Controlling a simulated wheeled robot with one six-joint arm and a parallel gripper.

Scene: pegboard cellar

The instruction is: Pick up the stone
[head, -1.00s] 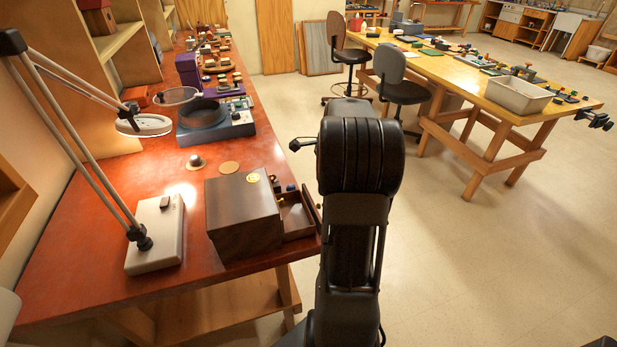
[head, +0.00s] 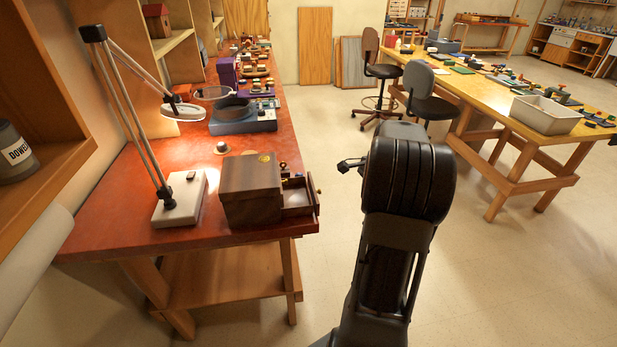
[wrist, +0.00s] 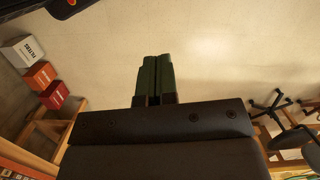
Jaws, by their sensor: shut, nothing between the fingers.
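I cannot make out for sure which thing is the stone. A small rounded piece (head: 221,147) sits on the red bench behind the dark wooden box (head: 248,205). The box has an open drawer (head: 298,200) on its right side, with a few small things in it, too small to name. My gripper (head: 350,165) is right of the box and drawer, apart from them, over the floor. In the wrist view my gripper's dark green fingers (wrist: 155,72) are together, with nothing between them and pale floor beyond.
A magnifier lamp with a white base (head: 180,200) stands left of the box. A blue device (head: 240,122) and several small items lie farther back on the red bench (head: 110,215). A yellow table (head: 480,110) and chairs (head: 430,100) stand right. The floor between is clear.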

